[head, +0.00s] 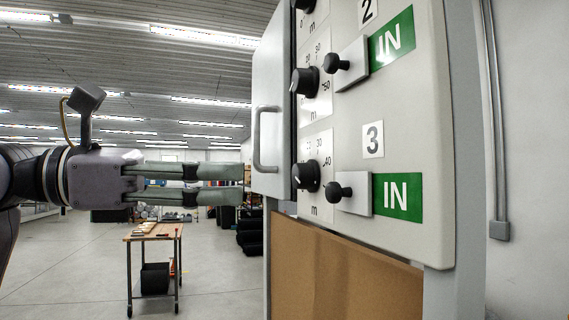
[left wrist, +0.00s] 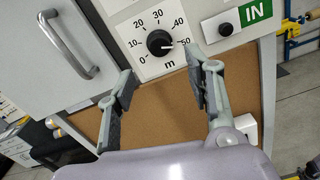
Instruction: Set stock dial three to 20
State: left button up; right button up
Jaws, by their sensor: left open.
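My right gripper is in neither view.
A black knob on a plate (head: 340,191) and a green "IN" sign (head: 397,197) are right of the dial. Another dial (head: 305,81) sits above. A door with a grey handle (head: 262,139) stands left of the dials. A cart (head: 150,238) is behind.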

aim_at(295, 177)
pick_arm(q)
jog(key=p+x, duration=0.2)
jog(key=x, duration=0.6)
jog(key=shift+d, duration=0.2)
grip_shut()
